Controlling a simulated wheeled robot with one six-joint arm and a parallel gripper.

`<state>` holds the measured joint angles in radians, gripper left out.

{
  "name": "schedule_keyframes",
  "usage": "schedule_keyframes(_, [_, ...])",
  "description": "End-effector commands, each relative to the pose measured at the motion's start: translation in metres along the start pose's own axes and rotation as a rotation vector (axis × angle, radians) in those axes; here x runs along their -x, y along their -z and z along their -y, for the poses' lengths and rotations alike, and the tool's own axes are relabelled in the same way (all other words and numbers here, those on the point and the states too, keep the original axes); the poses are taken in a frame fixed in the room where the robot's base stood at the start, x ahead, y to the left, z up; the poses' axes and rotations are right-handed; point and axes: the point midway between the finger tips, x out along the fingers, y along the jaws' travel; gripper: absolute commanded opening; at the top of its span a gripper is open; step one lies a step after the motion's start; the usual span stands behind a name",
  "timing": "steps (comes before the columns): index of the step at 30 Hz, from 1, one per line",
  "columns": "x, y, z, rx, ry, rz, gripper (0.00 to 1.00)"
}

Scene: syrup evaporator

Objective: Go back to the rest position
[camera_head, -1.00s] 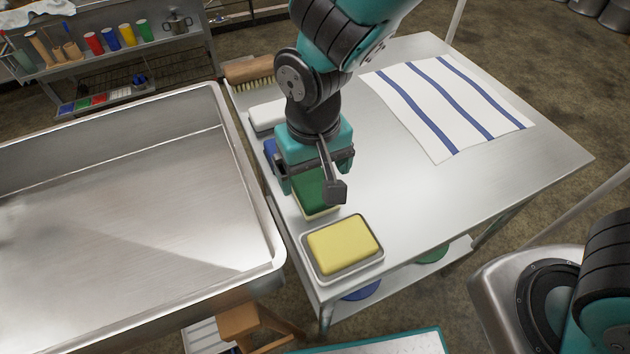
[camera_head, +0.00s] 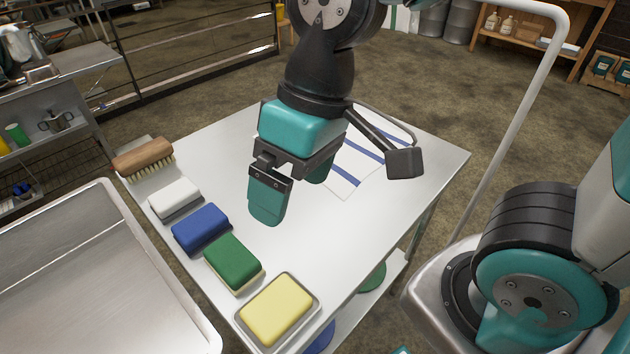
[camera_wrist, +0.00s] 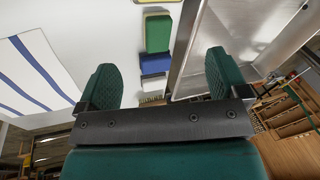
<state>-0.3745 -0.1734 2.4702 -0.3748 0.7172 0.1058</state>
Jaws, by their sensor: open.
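My gripper (camera_head: 292,190) is open and empty above the steel table (camera_head: 300,262), right of the row of sponges. It also shows in the wrist view (camera_wrist: 162,80), with nothing between its two green fingers. A green sponge (camera_head: 233,262) lies in the row on the table, apart from my gripper. A yellow sponge (camera_head: 276,309) sits in a small metal tray (camera_head: 316,318) at the near corner. A blue sponge (camera_head: 201,228) and a white sponge (camera_head: 174,198) lie farther back along the left edge.
A wooden brush (camera_head: 143,158) lies at the table's far left corner. A white cloth with blue stripes (camera_head: 345,175) lies behind my gripper, partly hidden. A large steel pan (camera_head: 90,270) stands at the left.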

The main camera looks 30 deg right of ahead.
Motion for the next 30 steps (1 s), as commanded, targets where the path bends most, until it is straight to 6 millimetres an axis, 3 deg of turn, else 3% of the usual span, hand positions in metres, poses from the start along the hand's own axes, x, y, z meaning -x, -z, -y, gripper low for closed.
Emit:
schedule_keyframes(3, [0.012, -0.022, 0.004, 0.057, 0.036, -0.043, 0.93])
schedule_keyframes(6, [0.015, -0.03, 0.005, 0.083, 0.048, -0.055, 0.93])
schedule_keyframes(15, [0.017, -0.031, 0.006, 0.088, 0.05, -0.054, 0.93])
schedule_keyframes(22, [0.057, -0.025, 0.017, 0.087, 0.05, -0.055, 0.93])
schedule_keyframes(30, [0.059, -0.024, 0.017, 0.087, 0.05, -0.055, 0.93])
